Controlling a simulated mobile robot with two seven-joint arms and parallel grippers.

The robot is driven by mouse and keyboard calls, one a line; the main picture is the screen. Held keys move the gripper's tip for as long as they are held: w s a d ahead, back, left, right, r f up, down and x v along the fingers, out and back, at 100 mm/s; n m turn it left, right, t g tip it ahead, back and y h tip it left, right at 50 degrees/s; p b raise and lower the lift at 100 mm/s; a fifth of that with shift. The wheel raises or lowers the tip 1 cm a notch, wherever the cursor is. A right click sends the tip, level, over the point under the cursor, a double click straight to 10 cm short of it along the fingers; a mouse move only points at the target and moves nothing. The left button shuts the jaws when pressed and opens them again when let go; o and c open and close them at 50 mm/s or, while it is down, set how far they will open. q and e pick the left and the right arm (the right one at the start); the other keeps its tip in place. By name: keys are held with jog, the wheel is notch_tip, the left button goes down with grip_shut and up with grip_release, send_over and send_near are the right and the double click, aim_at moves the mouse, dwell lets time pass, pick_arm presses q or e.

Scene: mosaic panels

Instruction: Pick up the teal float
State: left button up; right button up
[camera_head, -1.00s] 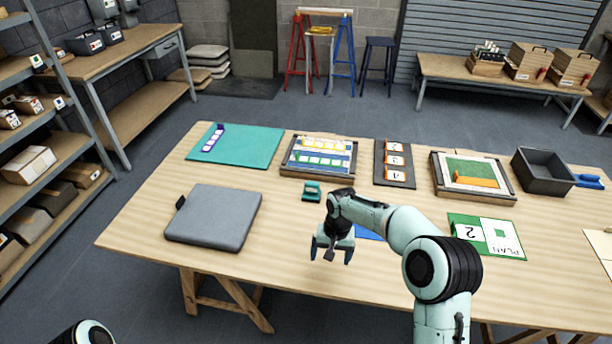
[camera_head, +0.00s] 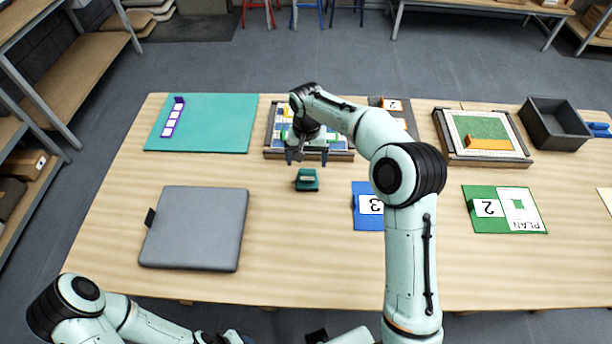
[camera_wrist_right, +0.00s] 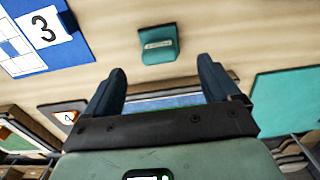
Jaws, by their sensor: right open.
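The teal float (camera_head: 307,180) is a small block-like tool with a handle, lying on the wooden table near its middle. In the right wrist view the float (camera_wrist_right: 158,45) lies ahead of the fingers, roughly centred between them. My right gripper (camera_head: 307,157) is open and empty, above the front edge of the framed mosaic panel, just behind the float. Its two dark fingers (camera_wrist_right: 161,66) are apart and do not touch the float. My left arm comes in at the bottom left; its gripper (camera_head: 226,338) is cut off by the picture's lower edge.
A grey closed case (camera_head: 195,228) lies left of the float. A blue card marked 3 (camera_head: 368,222) lies to its right. Behind are a teal mat (camera_head: 215,125) and the framed mosaic panel (camera_head: 275,154). The table around the float is bare.

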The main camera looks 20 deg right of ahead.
aim_at(308, 170)
notch_tip(308, 170, down, 3)
jog(key=shift+f, duration=0.1)
jog(key=shift+w+f, duration=0.1)
jog(key=shift+f, duration=0.45)
jog(key=f, duration=0.5)
jog(key=shift+w+d, duration=0.25)
jog(key=shift+d, duration=0.05)
pick_arm(q)
jog(key=shift+f, duration=0.1)
pick_arm(e)
jog(key=shift+c, duration=0.3)
jog(key=c, duration=1.1)
pick_arm(q)
jog(key=w+r+p, duration=0.2)
jog(key=w+r, duration=0.1)
pick_arm(e)
notch_tip(308, 170, up, 20)
jog(key=shift+r, duration=0.1)
pick_arm(q)
jog(key=shift+s, duration=0.1)
